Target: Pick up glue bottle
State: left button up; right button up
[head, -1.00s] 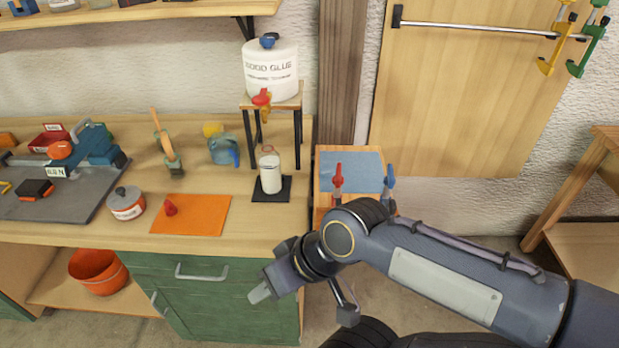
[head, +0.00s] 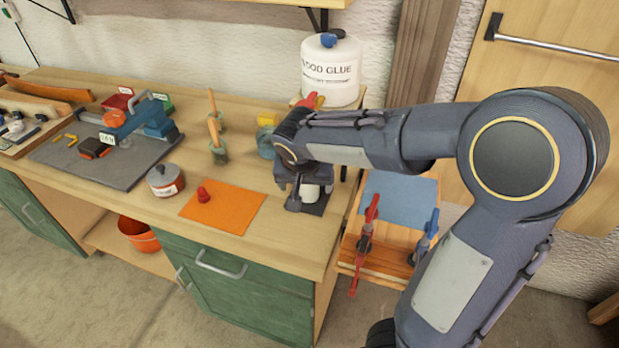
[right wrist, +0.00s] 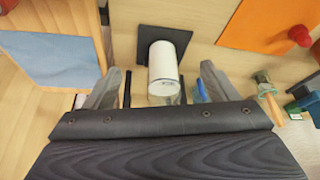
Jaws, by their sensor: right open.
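The glue bottle (head: 311,193), a small white cylinder, stands on a dark square pad (head: 315,208) on the workbench, below the big wood glue tank. My right gripper (head: 303,192) is over it and hides much of it in the head view. In the right wrist view the bottle (right wrist: 163,62) is between the two open fingers of the right gripper (right wrist: 160,78), with a visible gap on each side. Its far end is on the pad (right wrist: 160,40). My left gripper is not in view.
The wood glue tank (head: 331,70) stands behind my right arm. An orange mat (head: 235,209) with a red knob lies left of the pad, and a lidded pot (head: 165,181) beyond it. Red (head: 366,235) and blue (head: 426,240) clamps are on a lower wooden surface at right.

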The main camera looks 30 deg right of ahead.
jog(key=w+d+f+p, duration=0.1)
jog(key=w+d+f, duration=0.3)
jog(key=w, duration=0.4)
jog(key=shift+w+d+f+p, duration=0.2)
jog(key=shift+d+f+p, duration=0.2)
jog(key=shift+d, duration=0.45)
jog(key=c, duration=1.7)
jog(key=shift+r, duration=0.1)
